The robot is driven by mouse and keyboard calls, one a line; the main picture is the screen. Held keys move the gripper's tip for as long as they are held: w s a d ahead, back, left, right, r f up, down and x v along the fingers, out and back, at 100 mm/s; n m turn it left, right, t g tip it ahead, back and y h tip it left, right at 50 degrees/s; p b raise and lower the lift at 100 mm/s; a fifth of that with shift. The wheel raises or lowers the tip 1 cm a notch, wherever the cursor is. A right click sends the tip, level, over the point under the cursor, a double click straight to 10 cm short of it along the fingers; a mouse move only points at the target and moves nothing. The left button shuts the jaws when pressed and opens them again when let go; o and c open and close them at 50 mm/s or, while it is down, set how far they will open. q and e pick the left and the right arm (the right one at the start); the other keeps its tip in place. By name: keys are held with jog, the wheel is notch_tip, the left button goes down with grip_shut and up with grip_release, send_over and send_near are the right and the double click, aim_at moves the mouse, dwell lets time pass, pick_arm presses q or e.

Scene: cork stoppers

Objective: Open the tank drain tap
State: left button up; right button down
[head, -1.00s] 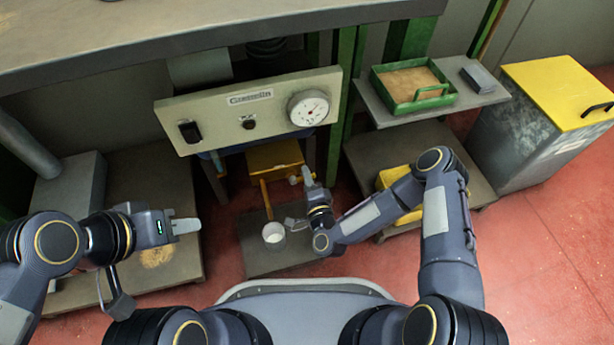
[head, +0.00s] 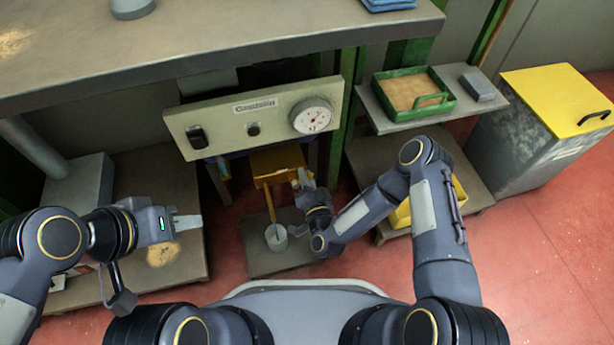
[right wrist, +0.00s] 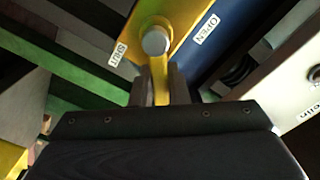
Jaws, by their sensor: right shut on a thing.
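The yellow tap lever (right wrist: 158,75) hangs from a grey round bolt (right wrist: 155,41) on a yellow plate with SHUT and OPEN labels. In the right wrist view my right gripper (right wrist: 158,92) is shut on this lever. In the head view my right gripper (head: 304,178) is beside the yellow tank part (head: 277,160) below the front panel; the lever is hard to make out there. A yellow pipe (head: 269,205) runs down towards a small grey cup (head: 276,240), with a thin pale line between pipe end and cup. My left gripper (head: 188,223) is empty at the left; its finger gap is unclear.
The cream panel (head: 225,118) with a dial (head: 311,116) overhangs the tap. A workbench (head: 220,40) is above it. A shelf at right carries a green tray (head: 412,88) and a grey block (head: 478,86). A yellow-lidded bin (head: 555,97) stands far right. Red floor is open at lower right.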

dwell(0.5)
jog(key=c, duration=1.4)
grip_release()
